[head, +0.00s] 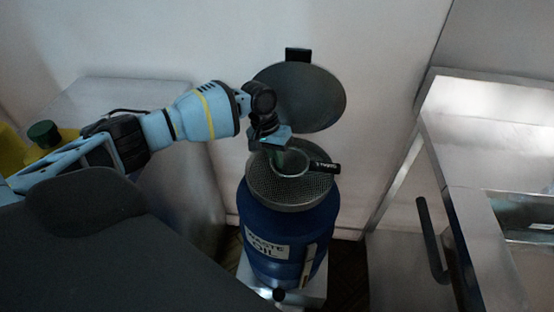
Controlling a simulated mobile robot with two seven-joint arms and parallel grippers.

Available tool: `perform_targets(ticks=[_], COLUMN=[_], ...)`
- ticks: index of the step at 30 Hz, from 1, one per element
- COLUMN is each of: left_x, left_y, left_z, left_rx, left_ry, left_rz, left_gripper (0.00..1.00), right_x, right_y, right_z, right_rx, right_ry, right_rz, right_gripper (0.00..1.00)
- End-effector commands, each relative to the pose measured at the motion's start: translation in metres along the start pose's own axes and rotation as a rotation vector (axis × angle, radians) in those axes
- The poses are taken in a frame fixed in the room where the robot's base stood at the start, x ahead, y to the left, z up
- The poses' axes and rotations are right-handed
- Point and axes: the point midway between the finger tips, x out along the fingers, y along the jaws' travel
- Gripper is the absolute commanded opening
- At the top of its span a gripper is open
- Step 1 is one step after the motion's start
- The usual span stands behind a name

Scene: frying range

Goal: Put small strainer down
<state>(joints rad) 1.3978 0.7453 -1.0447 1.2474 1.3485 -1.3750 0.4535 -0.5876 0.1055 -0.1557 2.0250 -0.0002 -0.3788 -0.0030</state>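The small strainer (293,163) is a small round metal cup with a short black handle (325,167) pointing right. It is over the perforated grey top (262,187) of the blue waste oil drum (262,222); I cannot tell whether it rests there or hangs just above. My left gripper (277,150) points down at the strainer's left rim, very close to or touching it. Its fingertips are dark and partly hidden, so I cannot see whether they grip the rim. My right gripper is out of view.
A round dark lid (300,96) stands up behind the drum by the wall. A steel fryer unit (470,150) with a black handle (432,240) is at right. A steel cabinet (120,97) and a yellow container with a green cap (43,133) are at left.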

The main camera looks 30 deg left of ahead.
Motion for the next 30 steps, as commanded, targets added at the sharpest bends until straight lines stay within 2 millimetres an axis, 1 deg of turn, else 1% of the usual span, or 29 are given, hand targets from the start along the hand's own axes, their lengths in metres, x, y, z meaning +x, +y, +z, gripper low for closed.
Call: perform_targets(ticks=[5, 6, 10, 11, 20, 23, 25, 30], left_x=[0.003, 0.003, 0.003, 0.003, 0.001, -0.007, -0.017, -0.051], left_y=[0.0, -0.001, -0.001, -0.001, -0.001, 0.0, 0.0, 0.0], left_z=[0.0, 0.0, 0.0, 0.0, 0.0, 0.0, -0.001, -0.001], left_rx=[-0.001, -0.001, 0.0, 0.0, 0.0, 0.0, 0.0, 0.001], left_ry=[0.0, 0.0, 0.0, 0.0, 0.0, 0.001, 0.002, 0.004], left_rz=[0.001, 0.001, 0.0, 0.0, 0.0, 0.0, 0.0, 0.001], left_gripper=[0.0, 0.07, 0.24, 0.25, 0.25, 0.25, 0.25, 0.25], right_x=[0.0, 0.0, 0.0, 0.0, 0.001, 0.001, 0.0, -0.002], right_y=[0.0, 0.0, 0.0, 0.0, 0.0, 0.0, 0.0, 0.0], right_z=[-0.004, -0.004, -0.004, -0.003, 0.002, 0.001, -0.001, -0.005], right_rx=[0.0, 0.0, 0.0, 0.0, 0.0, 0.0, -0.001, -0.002], right_ry=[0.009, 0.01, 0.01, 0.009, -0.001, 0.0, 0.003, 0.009], right_rz=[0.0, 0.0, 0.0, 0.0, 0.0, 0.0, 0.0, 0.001], right_gripper=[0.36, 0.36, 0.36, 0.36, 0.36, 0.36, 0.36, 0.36])
